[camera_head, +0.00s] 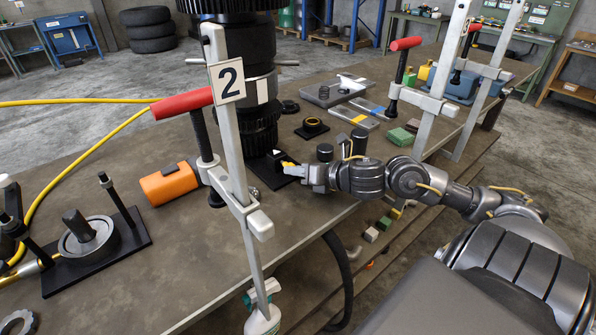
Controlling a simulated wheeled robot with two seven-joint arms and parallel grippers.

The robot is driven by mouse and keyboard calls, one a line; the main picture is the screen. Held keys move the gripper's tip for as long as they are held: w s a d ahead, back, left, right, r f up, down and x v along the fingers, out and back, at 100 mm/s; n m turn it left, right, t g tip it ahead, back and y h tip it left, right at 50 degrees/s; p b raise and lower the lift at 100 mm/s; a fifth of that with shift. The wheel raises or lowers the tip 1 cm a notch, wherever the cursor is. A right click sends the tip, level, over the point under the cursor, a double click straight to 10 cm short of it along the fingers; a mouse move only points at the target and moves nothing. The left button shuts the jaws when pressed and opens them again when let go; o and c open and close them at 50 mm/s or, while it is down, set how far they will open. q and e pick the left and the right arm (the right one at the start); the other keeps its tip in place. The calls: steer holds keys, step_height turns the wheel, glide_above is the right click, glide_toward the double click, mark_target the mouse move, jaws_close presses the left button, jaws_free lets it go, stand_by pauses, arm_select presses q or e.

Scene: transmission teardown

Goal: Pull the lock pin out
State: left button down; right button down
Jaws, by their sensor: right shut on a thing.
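A tall dark transmission assembly (262,105) stands upright on the workbench, behind a clamp post. At its foot sits a small black block (268,172). My right gripper (291,168) reaches in from the right, low beside the block's right side. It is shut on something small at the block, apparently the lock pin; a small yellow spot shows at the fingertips. The pin's shape is too small to make out, and I cannot tell how far it sits in the block. My left gripper is not in view.
A clamp post (238,150) with a "2" tag and red handle stands left of my right gripper.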

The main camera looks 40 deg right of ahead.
steer(key=c, duration=1.5)
jaws_free()
steer(key=shift+w+f, duration=0.15)
steer(key=shift+c, duration=0.2)
steer(key=o, duration=0.4)
steer(key=shift+s, duration=0.35)
steer(key=v, duration=0.7)
steer(key=p+v, duration=0.1)
steer(key=v, duration=0.1)
steer(key=shift+r, duration=0.35)
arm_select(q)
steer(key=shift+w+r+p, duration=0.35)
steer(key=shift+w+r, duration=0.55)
arm_select(e)
steer(key=shift+s+d, duration=0.15)
steer(key=shift+s, duration=0.45)
